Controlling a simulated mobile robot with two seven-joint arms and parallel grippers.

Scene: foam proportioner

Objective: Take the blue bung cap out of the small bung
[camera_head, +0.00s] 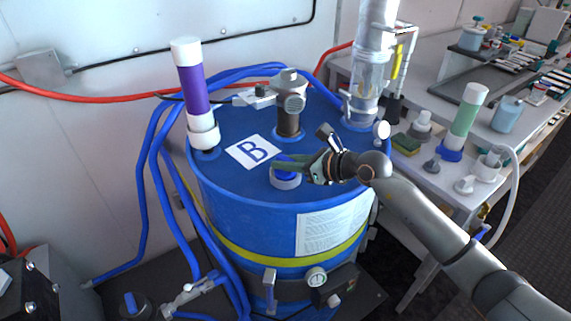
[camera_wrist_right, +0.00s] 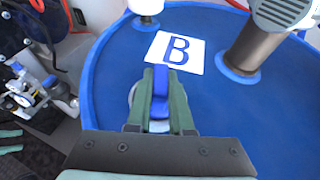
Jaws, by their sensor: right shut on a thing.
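The small bung (camera_head: 286,180) is a pale ring on the blue drum lid, right of the label marked B. The blue bung cap (camera_head: 287,160) is at the bung; its raised blue handle also shows in the right wrist view (camera_wrist_right: 160,80). My right gripper (camera_head: 290,165) comes in from the right and is shut on the cap's handle, one green finger on each side (camera_wrist_right: 160,100). The fingers hide part of the cap, and I cannot tell whether it is still seated in the bung. My left gripper is not in view.
On the drum lid (camera_head: 236,183) stand a purple tube (camera_head: 195,92), a grey fitting (camera_head: 289,105) and a clear column (camera_head: 367,85). Blue hoses (camera_head: 152,170) run down the left side. A bench (camera_head: 440,180) with several bottles stands on the right.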

